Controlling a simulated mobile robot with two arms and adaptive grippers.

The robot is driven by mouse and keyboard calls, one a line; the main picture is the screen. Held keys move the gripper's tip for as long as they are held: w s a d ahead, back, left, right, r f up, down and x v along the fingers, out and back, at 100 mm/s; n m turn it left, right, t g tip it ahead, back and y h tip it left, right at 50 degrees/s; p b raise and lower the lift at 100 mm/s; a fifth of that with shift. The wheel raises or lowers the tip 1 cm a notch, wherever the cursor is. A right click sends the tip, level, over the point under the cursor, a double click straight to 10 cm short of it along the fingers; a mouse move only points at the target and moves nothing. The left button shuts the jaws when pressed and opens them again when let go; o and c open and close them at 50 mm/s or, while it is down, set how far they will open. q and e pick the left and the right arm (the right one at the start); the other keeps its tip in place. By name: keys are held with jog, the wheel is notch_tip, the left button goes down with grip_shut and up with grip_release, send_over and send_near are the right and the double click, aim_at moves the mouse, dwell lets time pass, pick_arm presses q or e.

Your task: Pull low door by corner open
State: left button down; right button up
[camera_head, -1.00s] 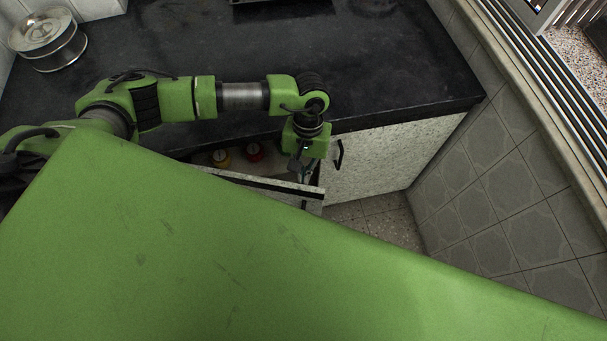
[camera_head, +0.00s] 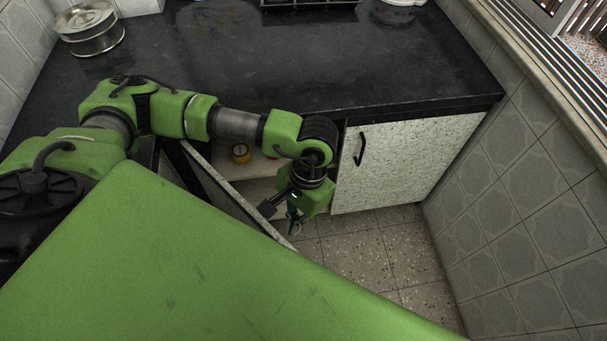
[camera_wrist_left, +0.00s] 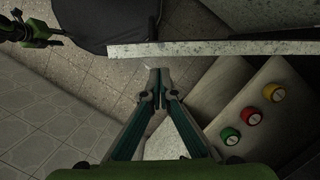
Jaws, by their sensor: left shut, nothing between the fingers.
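The low door (camera_head: 235,192) stands partly open, swung out from the cabinet; its pale speckled edge also shows across the top of the left wrist view (camera_wrist_left: 220,48). My left gripper (camera_head: 294,227) is shut and empty, close to the door's free end. In the left wrist view its fingertips (camera_wrist_left: 159,73) point toward the door edge from the cabinet side; I cannot tell whether they touch it. Part of my right arm (camera_wrist_left: 32,30) shows small at the upper left of the left wrist view; its jaw state is unclear.
Inside the cabinet stand a yellow tin (camera_wrist_left: 274,92), a red tin (camera_wrist_left: 251,116) and a green tin (camera_wrist_left: 230,136). A closed speckled door (camera_head: 400,165) with a black handle is to the right. The dark counter (camera_head: 330,70) overhangs. The tiled floor (camera_head: 375,255) is clear.

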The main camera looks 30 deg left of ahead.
pick_arm(q)
jog(key=v, duration=1.1)
jog(key=c, duration=2.4)
grip_release()
jog(key=shift+w+d+r, duration=0.1)
jog(key=shift+r, duration=0.25)
jog(key=shift+c, duration=0.2)
jog(key=shift+r, duration=0.15)
pick_arm(e)
jog(key=shift+s+a, duration=0.15)
jog(key=shift+s, duration=0.55)
